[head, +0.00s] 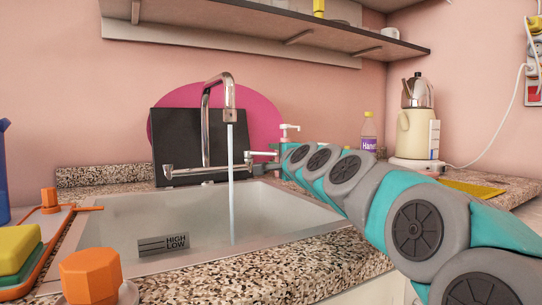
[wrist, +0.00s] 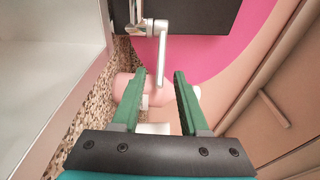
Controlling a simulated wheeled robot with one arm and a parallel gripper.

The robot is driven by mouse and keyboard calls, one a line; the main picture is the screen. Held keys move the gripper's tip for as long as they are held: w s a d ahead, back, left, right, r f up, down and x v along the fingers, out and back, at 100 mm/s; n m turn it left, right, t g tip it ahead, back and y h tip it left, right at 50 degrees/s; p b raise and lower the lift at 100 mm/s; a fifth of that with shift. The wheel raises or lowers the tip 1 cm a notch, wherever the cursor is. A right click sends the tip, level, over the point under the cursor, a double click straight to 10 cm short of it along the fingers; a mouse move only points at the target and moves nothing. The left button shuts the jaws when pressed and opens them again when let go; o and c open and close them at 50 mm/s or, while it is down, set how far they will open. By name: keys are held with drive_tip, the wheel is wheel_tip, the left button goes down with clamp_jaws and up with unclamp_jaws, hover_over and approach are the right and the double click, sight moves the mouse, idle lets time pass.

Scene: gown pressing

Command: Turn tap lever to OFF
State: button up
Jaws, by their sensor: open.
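The chrome tap (head: 206,120) stands behind the sink, and a stream of water (head: 230,185) runs from its spout. In the wrist view, the silver tap lever (wrist: 162,55) points from the tap body (wrist: 137,27) towards my gripper. My gripper (wrist: 161,76) is open, its two green fingers apart. The lever's free end appears between the fingertips; I cannot tell whether it touches either finger. In the head view, my gripper (head: 264,155) is at the right end of the tap, small and partly hidden by my arm.
A black panel (head: 175,125) is behind the tap. A purple-labelled bottle (head: 369,135) and a kettle-like appliance (head: 417,120) stand at the right. A shelf (head: 250,30) hangs above.

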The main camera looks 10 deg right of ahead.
drive_tip(key=shift+w+a, duration=0.2)
drive_tip(key=shift+w, duration=1.15)
drive_tip(key=shift+c, duration=0.3)
clamp_jaws()
